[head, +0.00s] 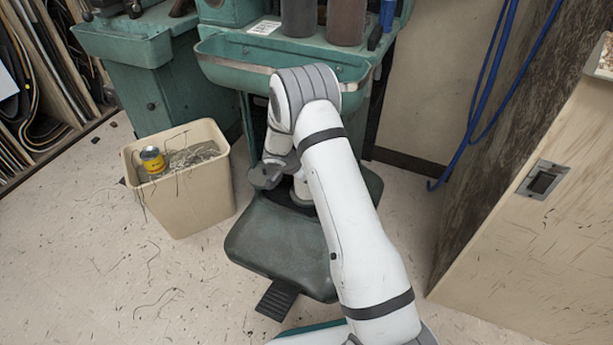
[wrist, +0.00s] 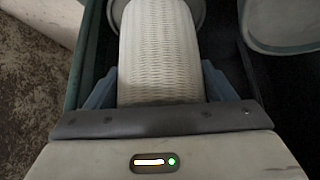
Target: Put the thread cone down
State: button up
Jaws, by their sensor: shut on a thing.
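The thread cone (wrist: 158,45) is a pale, cross-wound cone in the middle of the wrist view. My gripper (wrist: 160,82) is shut on it, with one blue-grey finger on each side. The cone's far end runs up to the top edge of the picture, beside a pale round rim (wrist: 198,14). I cannot tell whether the cone touches a surface. In the head view my arm bends down in front of the green machine, and the cone and my fingertips are hidden.
A green edge (wrist: 88,45) runs along the left of the wrist view, and another pale round rim (wrist: 283,45) lies at the upper right. In the head view, a green trough (head: 225,70) is behind my arm. A beige bin (head: 195,205) stands left, a wooden cabinet (head: 530,235) right.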

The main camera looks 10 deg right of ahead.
jog(key=shift+f+b, duration=0.1)
jog(key=shift+b, duration=0.25)
jog(key=o, duration=1.1)
jog(key=shift+o, duration=0.2)
jog(key=shift+p, duration=0.3)
jog(key=shift+r, duration=0.4)
jog(key=p+v, duration=0.3)
jog(key=v, duration=0.9)
jog(key=s+d+r+n+g, duration=0.1)
jog(key=s+d+r+n, duration=0.1)
jog(key=s+d+r, duration=0.35)
jog(key=s+r+n+y, duration=0.1)
jog(key=s+r+n, duration=0.2)
jog(key=s, duration=0.6)
jog(key=s+r+n+g+y, duration=0.1)
jog(key=s+r+n+y, duration=0.1)
jog(key=s+r, duration=0.5)
jog(key=s+r+n+y, duration=0.2)
jog(key=s+r+n, duration=0.2)
jog(key=s, duration=0.8)
jog(key=shift+r, duration=0.65)
